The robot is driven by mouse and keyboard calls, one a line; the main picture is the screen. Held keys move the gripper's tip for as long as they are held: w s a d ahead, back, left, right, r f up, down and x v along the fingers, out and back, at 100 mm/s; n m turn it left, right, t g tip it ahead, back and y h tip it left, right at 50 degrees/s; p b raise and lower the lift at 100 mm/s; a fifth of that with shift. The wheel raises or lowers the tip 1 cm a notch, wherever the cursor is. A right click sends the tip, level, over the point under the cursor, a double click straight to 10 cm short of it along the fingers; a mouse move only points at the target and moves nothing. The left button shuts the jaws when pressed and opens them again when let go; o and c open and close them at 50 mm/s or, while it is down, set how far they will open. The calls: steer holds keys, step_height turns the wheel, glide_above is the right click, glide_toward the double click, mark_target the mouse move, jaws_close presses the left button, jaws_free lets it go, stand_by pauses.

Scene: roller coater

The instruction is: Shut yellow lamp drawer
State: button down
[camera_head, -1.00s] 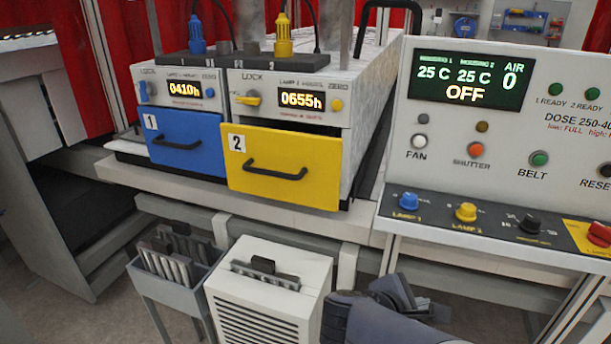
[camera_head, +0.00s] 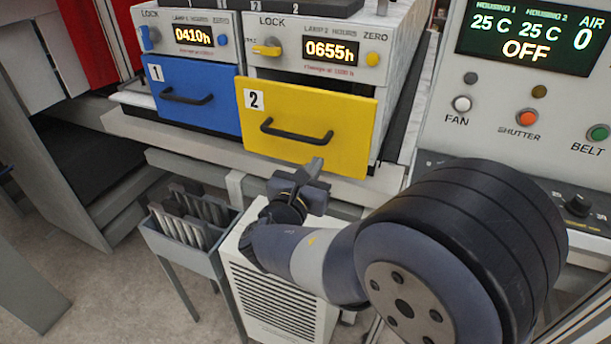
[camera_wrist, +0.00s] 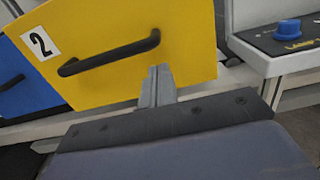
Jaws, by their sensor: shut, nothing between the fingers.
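The yellow lamp drawer (camera_head: 352,122), marked 2, has a black bar handle (camera_head: 297,133) and stands out a little from its housing; a dark gap shows above its front. My gripper (camera_head: 312,172) is shut and empty, just in front of and below the drawer's lower part. In the wrist view the yellow front (camera_wrist: 110,70) fills the upper middle, and my gripper's closed fingertips (camera_wrist: 158,80) overlap its lower edge, right of the handle. I cannot tell whether they touch it.
The blue drawer (camera_head: 200,107), marked 1, sits to the left, further back than the yellow one. A control panel (camera_head: 500,100) stands to the right. Below are a grey bin (camera_head: 205,240) with dark plates and a white vented cabinet (camera_head: 270,290).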

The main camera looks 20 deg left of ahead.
mark_target(331, 141)
steer(key=w, duration=0.2)
steer(key=w+p, duration=0.1)
steer(key=w, duration=0.3)
steer(key=shift+w+d, duration=0.25)
steer(key=shift+w, duration=0.1)
steer(key=w, duration=0.1)
steer(key=w+b, duration=0.1)
steer(key=w, duration=0.3)
steer(key=shift+w+d+f+b, duration=0.1)
steer(key=shift+d+f+b, duration=0.05)
steer(key=shift+d+b, duration=0.15)
steer(key=shift+w, duration=0.3)
steer(key=shift+r, duration=0.4)
steer(key=shift+s, duration=0.1)
